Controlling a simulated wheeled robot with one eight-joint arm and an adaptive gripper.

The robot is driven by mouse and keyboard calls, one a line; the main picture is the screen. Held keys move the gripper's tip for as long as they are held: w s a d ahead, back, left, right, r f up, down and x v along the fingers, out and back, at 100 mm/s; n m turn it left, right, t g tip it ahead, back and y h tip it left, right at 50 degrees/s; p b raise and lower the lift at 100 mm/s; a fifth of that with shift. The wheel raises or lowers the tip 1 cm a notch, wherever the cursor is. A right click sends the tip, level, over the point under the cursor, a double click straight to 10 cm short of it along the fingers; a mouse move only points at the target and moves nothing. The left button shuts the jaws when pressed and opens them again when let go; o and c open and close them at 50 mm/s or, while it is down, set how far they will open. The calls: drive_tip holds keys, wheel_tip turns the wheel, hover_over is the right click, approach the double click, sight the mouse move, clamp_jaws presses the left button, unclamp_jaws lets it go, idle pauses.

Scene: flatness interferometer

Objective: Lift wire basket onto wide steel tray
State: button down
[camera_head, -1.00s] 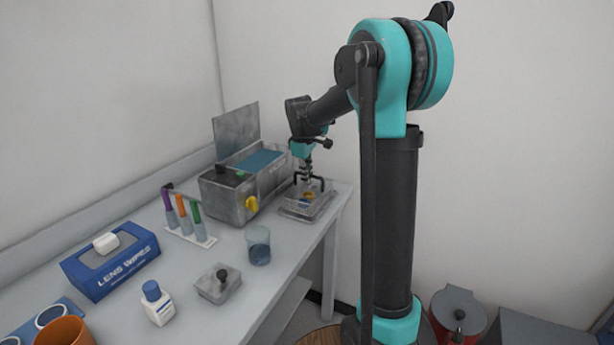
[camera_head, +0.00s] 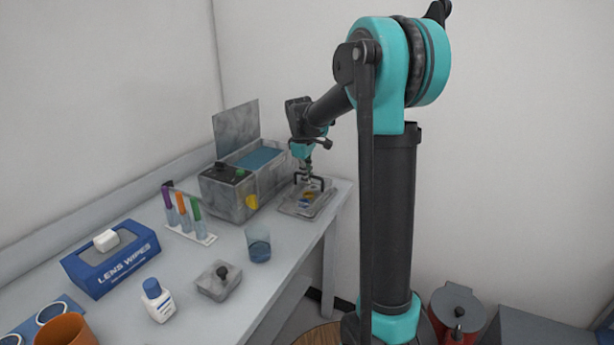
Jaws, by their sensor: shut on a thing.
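The wide steel tray (camera_head: 293,211) lies on the bench at its far right end, beside a grey metal tank. The wire basket (camera_head: 309,196) is small and partly hidden under my gripper; it shows as a dark frame with something orange in it. It is over the tray's area, but I cannot tell whether it touches the tray. My gripper (camera_head: 308,179) points down and is shut on the basket's upper part. The exact grip is too small to see.
The grey tank (camera_head: 225,198) with a raised lid and blue liquid stands just left of the tray. A beaker (camera_head: 258,245), a lidded metal box (camera_head: 219,281), a white bottle (camera_head: 158,302), a tube rack (camera_head: 197,236) and a lens wipes box (camera_head: 112,262) stand nearer on the bench.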

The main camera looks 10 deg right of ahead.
drive_tip(key=c, duration=1.6)
unclamp_jaws()
drive_tip(key=shift+o, duration=0.2)
wheel_tip(320, 180, up, 12)
drive_tip(key=shift+f, duration=0.1)
drive_tip(key=s+d+f+m, duration=0.1)
drive_tip(key=s+f+m, duration=0.2)
drive_tip(key=s+f, duration=0.5)
drive_tip(key=s+d+f+m+t, duration=0.1)
drive_tip(key=s+d+f+m, duration=0.1)
drive_tip(key=s+f+m, duration=0.2)
drive_tip(key=s+d+f+m+t+y, duration=0.1)
drive_tip(key=s+f+m, duration=0.2)
drive_tip(key=s+f, duration=0.8)
drive_tip(key=s, duration=0.8)
drive_tip(key=shift+d+f+m, duration=0.3)
drive_tip(key=shift+f+m, duration=0.05)
drive_tip(key=shift+m, duration=0.05)
